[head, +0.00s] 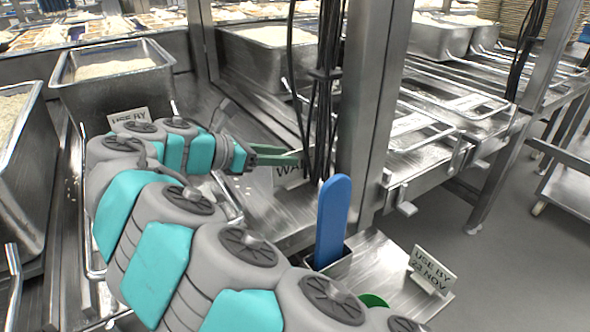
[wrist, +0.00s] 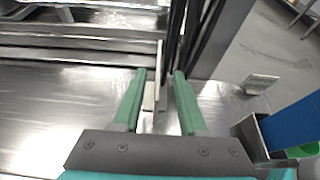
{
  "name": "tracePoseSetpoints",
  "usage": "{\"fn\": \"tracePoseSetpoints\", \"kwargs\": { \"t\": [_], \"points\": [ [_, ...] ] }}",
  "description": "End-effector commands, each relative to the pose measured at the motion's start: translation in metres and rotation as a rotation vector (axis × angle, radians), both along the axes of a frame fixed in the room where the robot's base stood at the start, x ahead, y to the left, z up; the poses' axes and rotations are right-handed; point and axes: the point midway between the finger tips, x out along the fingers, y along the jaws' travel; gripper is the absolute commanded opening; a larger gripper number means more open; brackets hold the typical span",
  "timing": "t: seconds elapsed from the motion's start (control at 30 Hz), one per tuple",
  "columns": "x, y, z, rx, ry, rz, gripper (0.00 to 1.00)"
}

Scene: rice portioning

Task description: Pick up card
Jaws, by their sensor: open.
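My gripper (head: 290,155) has green fingers and reaches right in the head view. In the wrist view my gripper (wrist: 160,74) is open, its fingers apart. A white card (head: 290,174) lettered "WA…" stands just below the fingertips in the head view, partly hidden by the fingers and cables. In the wrist view a thin pale upright card (wrist: 159,75), seen nearly edge-on, stands between the fingers; I cannot tell contact. A second card (head: 433,270) reads "USE BY 23 NOV" at lower right. A third card (head: 128,117) reads "USE BY" behind my arm.
A blue paddle-like handle (head: 332,215) stands in a metal holder (head: 335,262) right of my arm. Black cables (head: 325,100) and a steel post (head: 370,100) rise close to my gripper. A rice tub (head: 115,85) stands at left. Floor (head: 480,250) is free at right.

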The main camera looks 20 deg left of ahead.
Motion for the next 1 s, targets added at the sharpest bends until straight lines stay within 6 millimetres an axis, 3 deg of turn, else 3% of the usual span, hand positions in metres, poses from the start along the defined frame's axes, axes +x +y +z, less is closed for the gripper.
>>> {"fn": "tracePoseSetpoints", "kwargs": {
  "t": [0.4, 0.67, 1.0],
  "points": [
    [0.035, -0.027, -0.020, 0.001, 0.000, -0.004, 0.41],
    [0.038, -0.029, -0.022, 0.001, -0.001, -0.001, 0.41],
    [0.038, -0.029, -0.022, 0.001, -0.001, -0.002, 0.03]
  ]
}}
